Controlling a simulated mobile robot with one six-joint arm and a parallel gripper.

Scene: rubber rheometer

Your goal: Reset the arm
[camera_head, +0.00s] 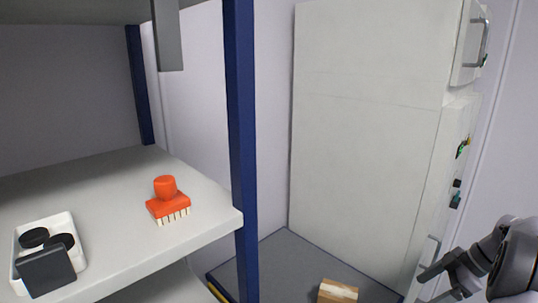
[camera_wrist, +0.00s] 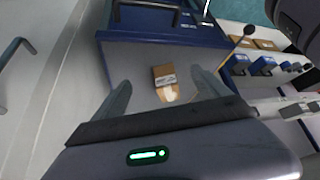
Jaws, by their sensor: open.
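My gripper (camera_head: 440,284) shows at the lower right of the head view, in front of the tall white cabinet. In the wrist view my gripper (camera_wrist: 164,82) is open, with its two fingers apart and nothing between them. A cardboard box (camera_wrist: 165,78) appears beyond the fingers, apart from them, on a grey surface. The box also shows in the head view (camera_head: 337,291) at the bottom, left of my gripper. Part of my arm is cut off by the right edge of the head view.
A white shelf (camera_head: 110,190) with blue posts (camera_head: 241,130) stands at the left. It bears an orange brush (camera_head: 168,204) and a white tray (camera_head: 20,268) with black round pieces. The cabinet (camera_head: 365,130) has handles on its right side. Blue bins (camera_wrist: 263,65) show in the wrist view.

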